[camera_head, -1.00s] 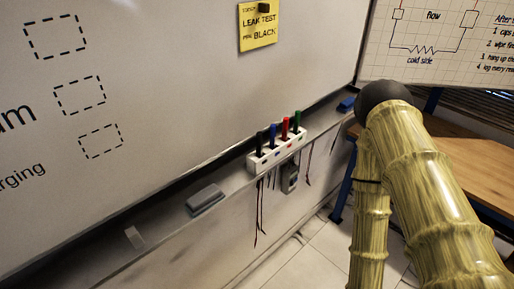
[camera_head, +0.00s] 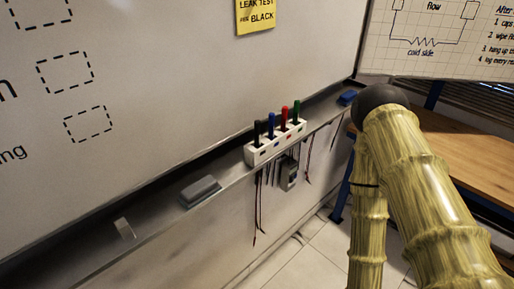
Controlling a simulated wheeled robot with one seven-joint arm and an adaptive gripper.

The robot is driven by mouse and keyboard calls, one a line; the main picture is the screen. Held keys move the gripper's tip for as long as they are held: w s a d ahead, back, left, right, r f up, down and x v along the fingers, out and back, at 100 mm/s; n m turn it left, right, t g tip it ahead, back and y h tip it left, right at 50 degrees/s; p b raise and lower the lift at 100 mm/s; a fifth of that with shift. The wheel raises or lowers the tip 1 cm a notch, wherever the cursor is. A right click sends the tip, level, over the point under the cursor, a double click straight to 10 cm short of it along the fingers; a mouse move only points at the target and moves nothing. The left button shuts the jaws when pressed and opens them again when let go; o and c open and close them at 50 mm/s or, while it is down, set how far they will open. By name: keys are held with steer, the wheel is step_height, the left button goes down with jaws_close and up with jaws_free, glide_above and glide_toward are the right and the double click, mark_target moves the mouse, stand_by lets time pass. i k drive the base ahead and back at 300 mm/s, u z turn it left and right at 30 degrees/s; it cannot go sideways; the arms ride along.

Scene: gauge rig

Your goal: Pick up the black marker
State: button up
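The black marker (camera_head: 257,132) stands upright in the leftmost slot of a white holder (camera_head: 254,155) on the whiteboard's ledge. Beside it in the same holder stand a blue marker (camera_head: 271,124), a red marker (camera_head: 284,118) and a green marker (camera_head: 296,111). The lower parts of the markers are hidden in the holder. My arm fills the right side of the view, well apart from the holder. My gripper is not in view.
A grey eraser (camera_head: 200,191) lies on the ledge (camera_head: 160,214) left of the holder, and a blue block (camera_head: 347,98) lies to its right. Cords and a small grey device (camera_head: 288,173) hang below. A wooden table (camera_head: 455,150) stands at the right.

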mark_target(257, 124)
steer(key=u, duration=0.9)
steer(key=k, duration=0.95)
steer(key=z, duration=0.7)
steer(key=i, duration=0.5)
steer(key=u, duration=0.1)
